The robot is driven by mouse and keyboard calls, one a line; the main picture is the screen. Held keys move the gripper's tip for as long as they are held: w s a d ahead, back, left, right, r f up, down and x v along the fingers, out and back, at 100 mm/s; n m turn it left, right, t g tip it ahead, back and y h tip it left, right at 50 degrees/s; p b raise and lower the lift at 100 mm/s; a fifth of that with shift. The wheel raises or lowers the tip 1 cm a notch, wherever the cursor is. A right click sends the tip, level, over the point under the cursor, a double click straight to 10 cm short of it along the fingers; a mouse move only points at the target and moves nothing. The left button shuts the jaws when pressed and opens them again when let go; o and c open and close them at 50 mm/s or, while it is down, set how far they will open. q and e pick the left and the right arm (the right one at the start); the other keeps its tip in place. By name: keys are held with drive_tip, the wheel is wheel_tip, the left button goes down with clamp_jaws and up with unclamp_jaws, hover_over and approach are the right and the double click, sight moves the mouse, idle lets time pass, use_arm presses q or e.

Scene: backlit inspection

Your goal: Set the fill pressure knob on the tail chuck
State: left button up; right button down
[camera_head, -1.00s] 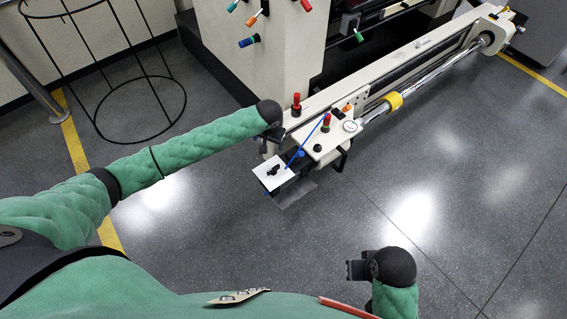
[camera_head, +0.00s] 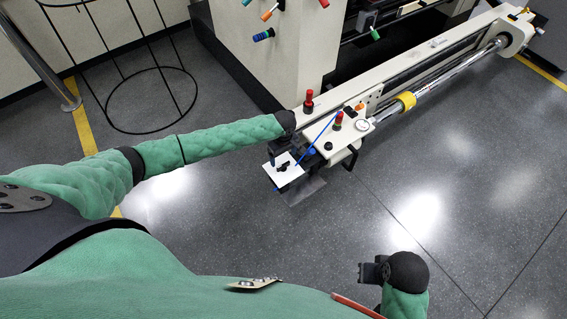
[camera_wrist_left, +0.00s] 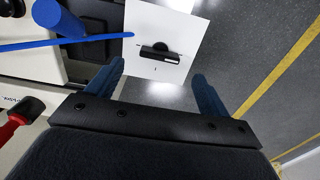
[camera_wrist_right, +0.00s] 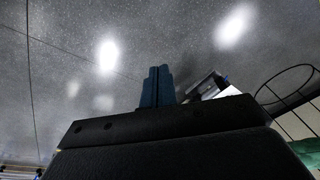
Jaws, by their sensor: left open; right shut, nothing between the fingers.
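The tail chuck (camera_head: 345,132) is the beige end unit of the long machine. A white panel (camera_head: 291,176) sticks out from its near end, with a small black knob (camera_head: 283,167). In the left wrist view the knob (camera_wrist_left: 158,54) is a dark bar handle on a round base, lying nearly level across the white panel (camera_wrist_left: 185,25). My left gripper (camera_wrist_left: 158,68) is open, its blue fingers pointing toward the panel on either side of the knob, with nothing between them. In the head view my left gripper (camera_head: 283,157) is at the panel. My right gripper (camera_head: 364,272) is shut and empty, away from the machine.
Red-topped knobs (camera_head: 308,101), a blue rod (camera_head: 316,138) and a round gauge (camera_head: 362,126) sit close to the panel. A black wire stand (camera_head: 152,132) stands at left. The floor at right is clear.

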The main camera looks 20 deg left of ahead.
sight(283, 166)
use_arm(q)
wheel_tip(283, 166, down, 5)
drive_tip(key=shift+f, duration=0.45)
use_arm(e)
drive_tip(key=f, duration=0.1)
drive_tip(key=w+f, duration=0.1)
drive_tip(key=f, duration=0.1)
drive_tip(key=shift+f, duration=0.25)
use_arm(q)
drive_tip(key=shift+c, duration=0.9)
drive_tip(key=c, duration=0.8)
drive_tip(key=shift+p, duration=0.3)
use_arm(e)
drive_tip(key=shift+s+a+r, duration=0.1)
